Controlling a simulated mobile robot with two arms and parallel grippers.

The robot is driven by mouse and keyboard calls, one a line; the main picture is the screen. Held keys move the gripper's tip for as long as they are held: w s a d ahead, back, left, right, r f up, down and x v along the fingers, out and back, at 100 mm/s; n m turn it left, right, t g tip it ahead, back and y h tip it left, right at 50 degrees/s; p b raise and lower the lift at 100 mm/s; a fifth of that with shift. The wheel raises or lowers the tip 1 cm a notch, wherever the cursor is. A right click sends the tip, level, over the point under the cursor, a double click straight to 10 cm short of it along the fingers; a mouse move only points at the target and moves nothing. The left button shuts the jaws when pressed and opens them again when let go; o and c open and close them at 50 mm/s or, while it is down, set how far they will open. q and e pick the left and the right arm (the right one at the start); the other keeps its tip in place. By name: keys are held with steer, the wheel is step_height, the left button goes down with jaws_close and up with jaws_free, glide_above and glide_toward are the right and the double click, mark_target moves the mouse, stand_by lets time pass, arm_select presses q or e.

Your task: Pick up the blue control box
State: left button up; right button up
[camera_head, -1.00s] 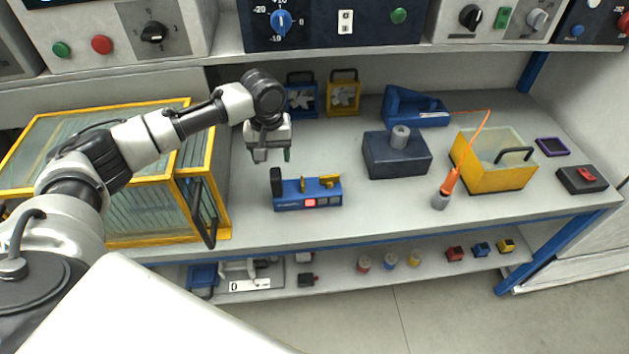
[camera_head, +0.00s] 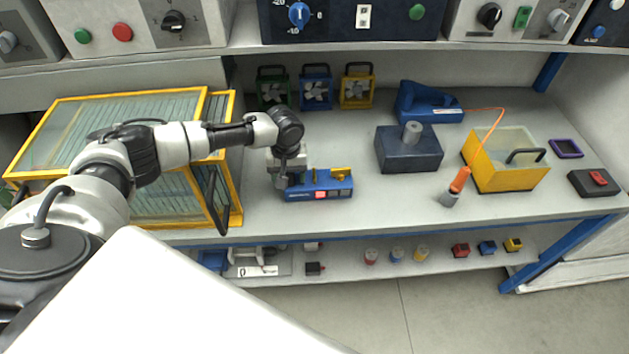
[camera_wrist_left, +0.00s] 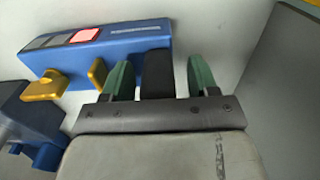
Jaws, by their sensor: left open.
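The blue control box (camera_head: 322,184) lies on the worktop, with yellow parts on top and a red button on its front. In the left wrist view the box (camera_wrist_left: 110,50) runs across the upper left. A black upright piece (camera_wrist_left: 158,75) at its end stands between my fingers. My left gripper (camera_head: 283,181) is low at the box's left end and hides the black piece in the head view. In the left wrist view the left gripper (camera_wrist_left: 160,78) is open, with one green fingertip on each side of the black piece. Contact cannot be told. My right gripper is not in view.
A yellow-framed glass case (camera_head: 237,150) stands close left of my left gripper. Fan units (camera_head: 316,88) stand behind. A dark blue block (camera_head: 408,152), a blue tool (camera_head: 428,103) and a yellow bin (camera_head: 508,178) are to the right. A shelf with panels (camera_head: 385,47) overhangs the back.

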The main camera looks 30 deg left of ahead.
arm_select(q)
steer(key=c, duration=1.1)
jaws_close()
steer(key=shift+w+r, duration=0.1)
